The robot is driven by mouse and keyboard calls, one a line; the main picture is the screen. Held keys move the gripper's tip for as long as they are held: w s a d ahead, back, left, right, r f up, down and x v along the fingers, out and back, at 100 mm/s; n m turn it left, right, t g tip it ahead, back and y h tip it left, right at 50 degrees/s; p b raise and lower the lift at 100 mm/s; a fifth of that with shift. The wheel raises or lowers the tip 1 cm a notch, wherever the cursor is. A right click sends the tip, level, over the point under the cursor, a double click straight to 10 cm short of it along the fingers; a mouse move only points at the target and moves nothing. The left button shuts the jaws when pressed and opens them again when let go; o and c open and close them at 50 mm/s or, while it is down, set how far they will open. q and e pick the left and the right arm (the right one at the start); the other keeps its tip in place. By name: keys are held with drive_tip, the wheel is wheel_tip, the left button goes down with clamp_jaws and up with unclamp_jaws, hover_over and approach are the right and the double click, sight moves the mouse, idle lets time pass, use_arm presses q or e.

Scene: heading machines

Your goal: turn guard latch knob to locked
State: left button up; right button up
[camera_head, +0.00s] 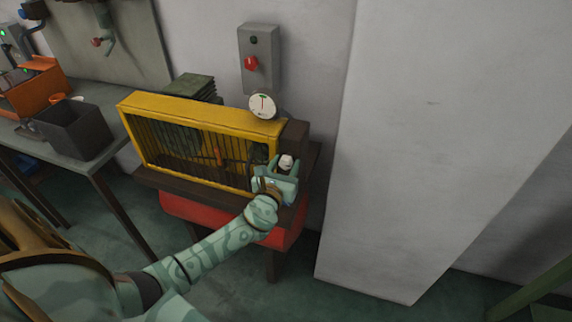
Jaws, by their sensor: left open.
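The guard is a yellow frame (190,112) with dark vertical bars, on the front of a dark machine. A small pale knob with a dark top (286,160), which looks like the latch knob, is at the guard's right end. My left gripper (284,165) is open there, and in this view the knob shows between its two fingers. Whether the fingers touch the knob I cannot tell. The gripper and wrist hide the guard's lower right corner, and the knob's lower part and any lock marking cannot be seen. My right gripper is not in view.
A round white dial (263,106) stands above the guard's right end. A grey box with a red button (251,63) is on the wall behind. A large pale panel (425,140) stands right of the machine. A workbench (90,160) with a dark bin (75,133) is at left.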

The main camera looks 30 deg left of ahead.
use_arm(q)
drive_tip(key=shift+w+a, duration=0.1)
drive_tip(key=shift+w, duration=0.25)
drive_tip(key=c, duration=0.7)
